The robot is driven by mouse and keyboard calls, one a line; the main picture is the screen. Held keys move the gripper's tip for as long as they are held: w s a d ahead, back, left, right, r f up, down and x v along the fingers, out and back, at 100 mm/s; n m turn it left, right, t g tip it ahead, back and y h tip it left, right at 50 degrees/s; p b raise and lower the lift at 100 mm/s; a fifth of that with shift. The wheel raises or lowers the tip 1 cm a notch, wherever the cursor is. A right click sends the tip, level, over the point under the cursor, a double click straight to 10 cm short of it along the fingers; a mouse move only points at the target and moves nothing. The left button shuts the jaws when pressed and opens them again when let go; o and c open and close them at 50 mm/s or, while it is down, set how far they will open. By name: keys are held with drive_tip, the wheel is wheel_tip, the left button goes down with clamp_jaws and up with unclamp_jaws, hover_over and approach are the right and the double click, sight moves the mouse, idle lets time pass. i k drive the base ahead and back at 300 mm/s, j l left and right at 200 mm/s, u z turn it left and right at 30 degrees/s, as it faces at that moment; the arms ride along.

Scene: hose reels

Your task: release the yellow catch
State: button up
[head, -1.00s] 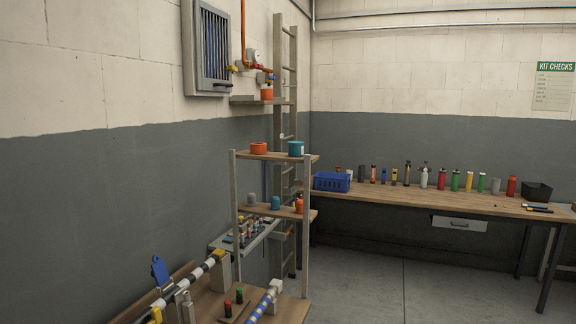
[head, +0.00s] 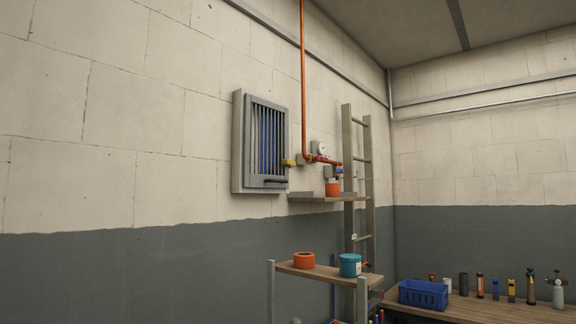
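A small yellow piece (head: 288,163) sits at the right edge of a grey wall cabinet (head: 238,150) with a barred door. It may be the yellow catch, but it is too small to tell its form or whether it is fastened. The door looks shut, and blue upright shapes (head: 268,135) show behind its bars. A dark handle (head: 275,181) is low on the door. My gripper is not in view.
An orange pipe (head: 303,80) with a gauge (head: 320,149) runs beside the cabinet. A wall shelf (head: 325,199) holds an orange pot (head: 333,188). Below stand a rack (head: 325,275), a ladder (head: 348,170) and a workbench (head: 480,307) with a blue basket (head: 423,294).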

sight(286, 162)
drive_tip(key=i+l, duration=0.3)
drive_tip(key=l, duration=0.2)
drive_tip(key=i+l, duration=0.25)
drive_tip(key=l, duration=0.2)
drive_tip(key=i+l+z, duration=0.1)
drive_tip(key=i+l, duration=0.2)
drive_tip(key=l, duration=0.2)
drive_tip(key=i+l, duration=0.3)
drive_tip(key=l, duration=0.15)
drive_tip(key=i+l, duration=0.3)
drive_tip(key=l, duration=0.15)
drive_tip(key=k+l+z, duration=0.05)
